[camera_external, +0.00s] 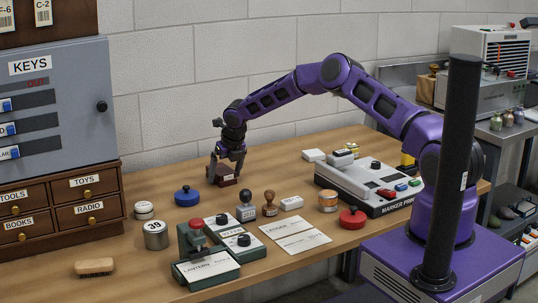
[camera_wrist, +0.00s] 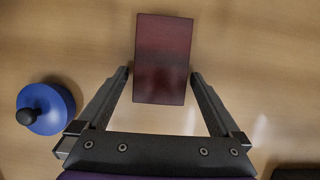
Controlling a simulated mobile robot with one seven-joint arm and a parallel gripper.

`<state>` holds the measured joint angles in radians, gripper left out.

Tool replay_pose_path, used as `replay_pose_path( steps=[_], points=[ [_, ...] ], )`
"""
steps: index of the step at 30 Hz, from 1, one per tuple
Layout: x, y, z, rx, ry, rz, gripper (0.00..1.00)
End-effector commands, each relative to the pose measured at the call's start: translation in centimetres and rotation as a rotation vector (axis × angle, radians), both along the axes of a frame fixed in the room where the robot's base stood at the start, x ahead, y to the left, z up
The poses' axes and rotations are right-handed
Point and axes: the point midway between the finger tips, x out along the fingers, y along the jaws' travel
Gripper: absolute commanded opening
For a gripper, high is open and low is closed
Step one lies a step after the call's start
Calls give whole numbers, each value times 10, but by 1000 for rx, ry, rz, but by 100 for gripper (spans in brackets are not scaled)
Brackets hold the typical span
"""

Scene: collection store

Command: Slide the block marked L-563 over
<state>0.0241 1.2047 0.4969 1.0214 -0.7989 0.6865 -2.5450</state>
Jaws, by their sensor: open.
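A dark red block (camera_wrist: 162,60) lies on the wooden table under my gripper (camera_wrist: 160,76). In the wrist view its top is plain, and I cannot read the marking L-563 on it. In the external view the block (camera_external: 226,182) is small and partly hidden by the fingers. My gripper (camera_external: 227,170) points down and is open, with one finger on each side of the block's near half.
A blue round-knobbed object (camera_wrist: 45,108) stands left of my gripper; it also shows in the external view (camera_external: 187,196). Stamps (camera_external: 246,206), a tin (camera_external: 156,236) and green-based devices (camera_external: 207,268) stand nearer the front. A grey marker printer (camera_external: 368,187) is to the right.

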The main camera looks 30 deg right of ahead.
Motion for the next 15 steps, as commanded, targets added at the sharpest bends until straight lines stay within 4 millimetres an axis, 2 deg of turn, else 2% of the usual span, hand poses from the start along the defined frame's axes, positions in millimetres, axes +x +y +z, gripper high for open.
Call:
replay_pose_path(
  steps=[4, 15],
  points=[
    [0, 0, 0, 0, 0, 0, 98],
    [0, 0, 0, 0, 0, 0, 32]
  ],
)
